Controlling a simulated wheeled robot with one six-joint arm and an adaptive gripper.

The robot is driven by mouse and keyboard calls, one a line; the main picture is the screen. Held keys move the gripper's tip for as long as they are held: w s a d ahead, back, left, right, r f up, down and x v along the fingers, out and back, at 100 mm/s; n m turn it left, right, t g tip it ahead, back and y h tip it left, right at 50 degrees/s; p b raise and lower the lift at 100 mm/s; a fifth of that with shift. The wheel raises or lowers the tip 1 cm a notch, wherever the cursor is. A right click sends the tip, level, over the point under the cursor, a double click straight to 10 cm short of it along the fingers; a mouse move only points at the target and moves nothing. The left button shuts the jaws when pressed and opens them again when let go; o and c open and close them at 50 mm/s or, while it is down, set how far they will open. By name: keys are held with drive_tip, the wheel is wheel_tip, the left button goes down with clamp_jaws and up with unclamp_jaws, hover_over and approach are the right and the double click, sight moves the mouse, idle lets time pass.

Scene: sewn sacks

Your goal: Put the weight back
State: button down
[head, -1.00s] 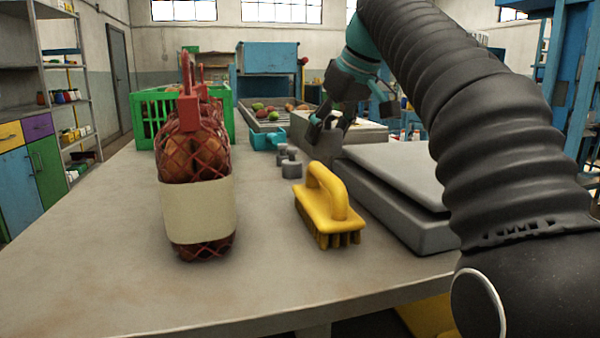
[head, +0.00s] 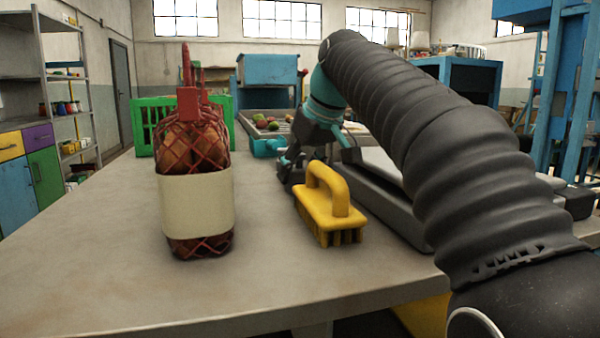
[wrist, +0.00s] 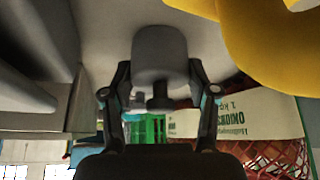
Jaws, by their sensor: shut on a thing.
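A grey cylindrical weight with a narrow neck and knob (wrist: 160,52) is between the fingers of my gripper (wrist: 160,92) in the wrist view. The fingers are shut on its knob end. In the head view my gripper (head: 289,172) is low over the table, just behind the yellow brush and left of the grey scale (head: 385,205). The weight is hidden or too dark to make out there. I cannot tell whether it still touches the table. The other small weights are hidden behind the gripper in the head view.
A yellow brush (head: 330,207) stands close in front of my gripper. A red net sack with a cream band (head: 197,212) stands to the left. A green crate (head: 143,117) and a teal object (head: 266,147) are farther back. The left front of the table is clear.

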idle(0.3)
drive_tip(key=shift+c, duration=1.5)
unclamp_jaws()
drive_tip(key=shift+f, duration=0.1)
drive_tip(key=shift+s+d+r, duration=0.1)
drive_tip(key=shift+r, duration=0.4)
drive_tip(key=p+v, duration=0.3)
drive_tip(key=v, duration=0.8)
drive_tip(key=shift+d+p, duration=0.15)
drive_tip(key=shift+p, duration=0.15)
drive_tip(key=shift+s+r, duration=0.1)
